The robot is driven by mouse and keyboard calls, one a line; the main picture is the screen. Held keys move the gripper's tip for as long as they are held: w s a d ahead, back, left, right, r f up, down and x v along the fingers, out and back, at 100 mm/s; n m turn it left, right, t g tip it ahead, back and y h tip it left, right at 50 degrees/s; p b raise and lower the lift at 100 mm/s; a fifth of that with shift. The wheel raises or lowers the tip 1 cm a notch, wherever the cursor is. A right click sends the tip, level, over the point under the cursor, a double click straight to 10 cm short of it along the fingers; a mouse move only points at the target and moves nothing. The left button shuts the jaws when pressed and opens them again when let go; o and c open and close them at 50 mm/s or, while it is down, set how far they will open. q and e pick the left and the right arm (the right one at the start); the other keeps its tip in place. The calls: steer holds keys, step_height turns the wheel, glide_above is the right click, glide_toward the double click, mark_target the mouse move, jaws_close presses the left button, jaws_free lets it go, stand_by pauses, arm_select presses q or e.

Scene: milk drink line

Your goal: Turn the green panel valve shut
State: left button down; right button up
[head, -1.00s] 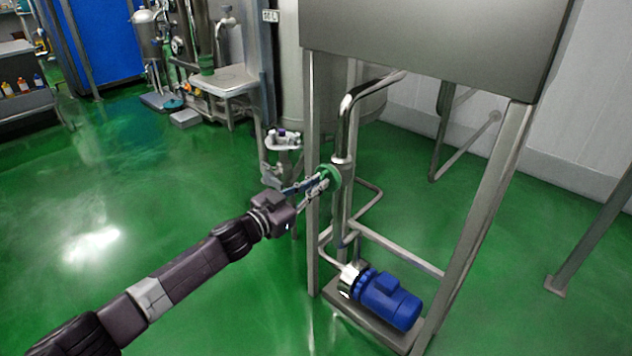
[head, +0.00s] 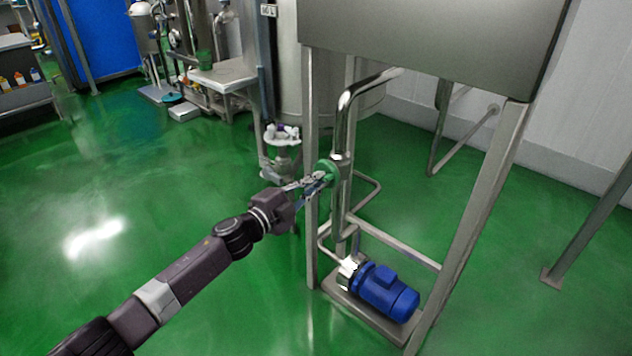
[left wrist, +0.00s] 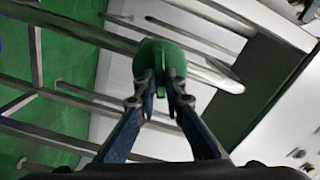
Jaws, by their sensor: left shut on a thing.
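The green panel valve (head: 329,168) is a round green handle on the upright steel pipe of the stand. My left gripper (head: 322,178) reaches it from the left and is shut on it. In the left wrist view the green handle (left wrist: 152,60) is a disc with a raised bar across it. The fingers of my left gripper (left wrist: 163,98) stand on both sides of that bar. The fingertips hide part of the handle. My right gripper is in neither view.
A blue motor pump (head: 387,292) sits low on the stand's base below the valve. Steel legs (head: 310,200) and bent pipes frame the valve. A steel tank panel (head: 430,40) hangs above. The green floor (head: 130,220) at left is open.

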arm_select(q)
steer(key=shift+f+m, duration=0.1)
steer(key=shift+m, duration=0.7)
steer(key=m, duration=0.3)
steer(key=shift+s+d+b, duration=0.1)
steer(key=shift+b, duration=0.25)
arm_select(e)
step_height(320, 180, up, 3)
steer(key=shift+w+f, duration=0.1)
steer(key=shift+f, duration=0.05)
arm_select(q)
steer(key=shift+f, duration=0.1)
steer(key=c, duration=2.2)
jaws_free()
steer(key=shift+o, duration=0.9)
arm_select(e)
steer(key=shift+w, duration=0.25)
